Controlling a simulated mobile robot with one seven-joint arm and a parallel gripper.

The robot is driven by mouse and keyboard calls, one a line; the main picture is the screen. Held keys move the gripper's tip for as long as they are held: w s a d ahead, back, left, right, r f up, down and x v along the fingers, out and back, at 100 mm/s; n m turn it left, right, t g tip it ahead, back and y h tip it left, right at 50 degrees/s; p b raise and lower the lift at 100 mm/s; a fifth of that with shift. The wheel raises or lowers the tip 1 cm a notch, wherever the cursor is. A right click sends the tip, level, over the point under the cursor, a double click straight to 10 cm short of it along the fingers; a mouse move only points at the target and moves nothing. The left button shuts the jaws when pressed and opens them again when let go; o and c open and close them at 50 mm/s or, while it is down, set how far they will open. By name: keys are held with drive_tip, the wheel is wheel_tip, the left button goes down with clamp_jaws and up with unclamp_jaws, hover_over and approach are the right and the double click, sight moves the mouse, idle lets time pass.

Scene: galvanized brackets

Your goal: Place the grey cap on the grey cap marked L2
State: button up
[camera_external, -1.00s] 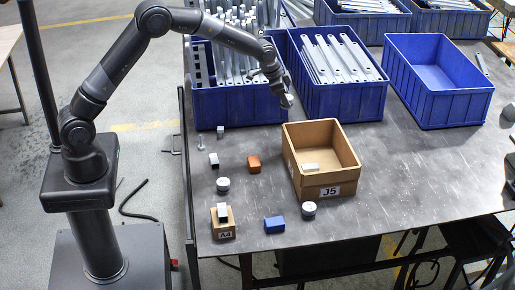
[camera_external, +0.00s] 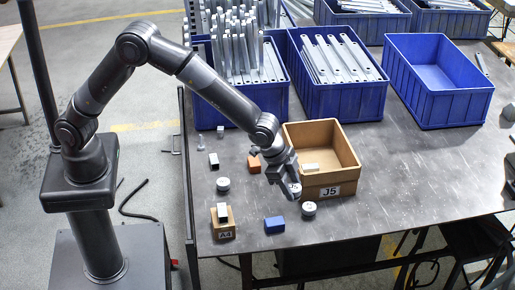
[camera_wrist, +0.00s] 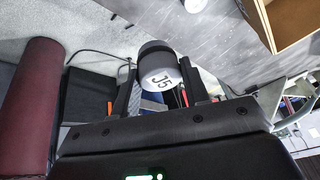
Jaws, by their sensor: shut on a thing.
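My gripper (camera_external: 290,182) is shut on a grey cap (camera_wrist: 160,68), whose face reads J5 in the wrist view. The gripper holds it in the air just left of the cardboard box. One grey cap (camera_external: 309,208) stands on the table at the box's front left corner, slightly below and right of the gripper in the picture. Another grey cap (camera_external: 223,184) stands farther left. I cannot read an L2 mark on either. A pale round cap (camera_wrist: 207,10) shows at the top edge of the wrist view; I cannot tell which it is.
The open cardboard box (camera_external: 330,180) marked J5 holds a small pale block. A blue block (camera_external: 274,225), an orange block (camera_external: 254,167), partly hidden by my arm, and a brown block (camera_external: 223,229) marked A4 stand nearby. Blue bins (camera_external: 437,98) line the back.

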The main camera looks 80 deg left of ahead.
drive_tip(key=shift+s+d, duration=0.3)
drive_tip(key=shift+d, duration=0.25)
drive_tip(key=shift+w+f, duration=0.1)
drive_tip(key=shift+f, duration=0.1)
approach(314, 206)
drive_tip(key=shift+w+d+f, duration=0.1)
drive_tip(key=shift+w+d, duration=0.1)
drive_tip(key=shift+w, duration=0.25)
drive_tip(key=shift+w+d+f, duration=0.1)
drive_tip(key=shift+w+d, duration=0.1)
drive_tip(key=shift+w, duration=0.2)
drive_tip(key=shift+f, duration=1.9)
drive_tip(key=shift+f, duration=0.1)
drive_tip(key=o, duration=0.7)
drive_tip(key=shift+o, duration=0.2)
